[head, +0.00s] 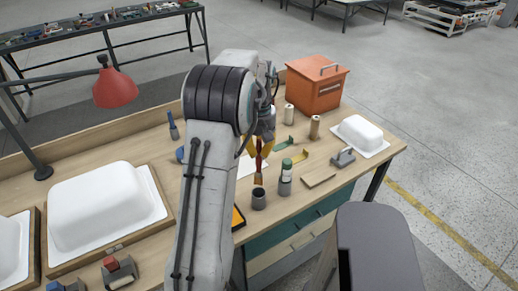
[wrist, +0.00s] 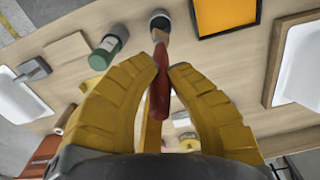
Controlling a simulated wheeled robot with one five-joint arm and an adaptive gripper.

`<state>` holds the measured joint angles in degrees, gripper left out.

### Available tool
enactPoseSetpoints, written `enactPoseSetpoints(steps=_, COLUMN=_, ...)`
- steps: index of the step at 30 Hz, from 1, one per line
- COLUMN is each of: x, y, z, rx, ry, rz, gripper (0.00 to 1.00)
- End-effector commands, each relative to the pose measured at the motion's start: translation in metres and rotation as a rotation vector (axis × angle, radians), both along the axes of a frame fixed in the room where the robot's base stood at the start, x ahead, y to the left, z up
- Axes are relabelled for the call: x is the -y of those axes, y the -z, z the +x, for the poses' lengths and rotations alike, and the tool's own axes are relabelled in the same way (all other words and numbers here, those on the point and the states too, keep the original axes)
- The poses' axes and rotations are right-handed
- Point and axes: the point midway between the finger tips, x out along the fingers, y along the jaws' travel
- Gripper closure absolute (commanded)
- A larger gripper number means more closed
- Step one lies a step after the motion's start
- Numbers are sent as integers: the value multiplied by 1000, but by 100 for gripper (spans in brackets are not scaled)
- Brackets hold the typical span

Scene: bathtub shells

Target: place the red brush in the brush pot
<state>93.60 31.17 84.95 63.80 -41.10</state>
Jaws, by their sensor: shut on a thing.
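The red brush (head: 258,164) hangs upright in my gripper (head: 260,146), with its tan bristles pointing down. In the wrist view, the yellow fingers of my gripper (wrist: 163,66) are shut on the red handle (wrist: 159,95). A dark round pot (head: 259,201), which looks like the brush pot, stands on the bench just below the bristles. The bristles appear slightly above its rim. The pot also shows in the wrist view (wrist: 160,17), beyond the brush tip. My arm hides part of the bench to the left.
A wooden block (head: 318,178) and a grey tool (head: 342,157) lie farther right. An orange box (head: 316,84) stands behind. White tub shells (head: 101,205) fill the left.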

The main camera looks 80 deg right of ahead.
Motion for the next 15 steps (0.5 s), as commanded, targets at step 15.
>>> enactPoseSetpoints(steps=15, x=0, y=60, z=0, rx=0, ry=0, rz=0, gripper=100)
